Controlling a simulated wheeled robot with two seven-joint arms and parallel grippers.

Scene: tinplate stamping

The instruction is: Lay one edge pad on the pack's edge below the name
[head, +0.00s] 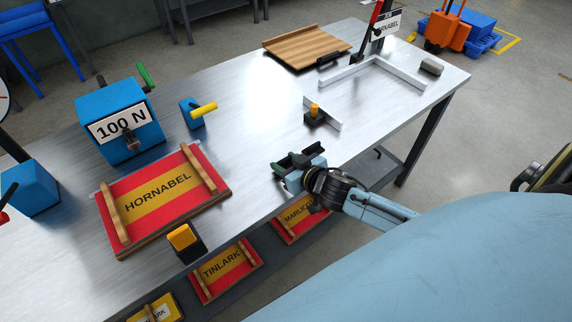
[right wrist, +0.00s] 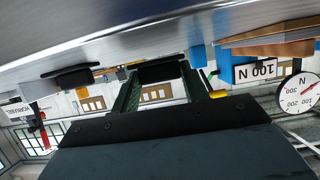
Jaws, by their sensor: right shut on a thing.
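The pack (head: 150,222) is a red flat piece with a yellow band reading HORNABEL, lying on the steel table at left in the head view. Wooden strips (head: 115,213) run along its left and right sides. The edge below the name faces the table's front and looks bare. My right gripper (head: 298,160) is over the table's front part, to the right of the pack and apart from it. It is shut on a small black piece, probably an edge pad, which shows between the fingers in the right wrist view (right wrist: 161,72). My left gripper is not in view.
A blue 100 N box (head: 120,118) stands behind the pack. A yellow-handled blue block (head: 197,112) and a black block with yellow top (head: 185,240) are near it. A wooden board (head: 305,45) and a pale angled fence (head: 375,66) lie farther back.

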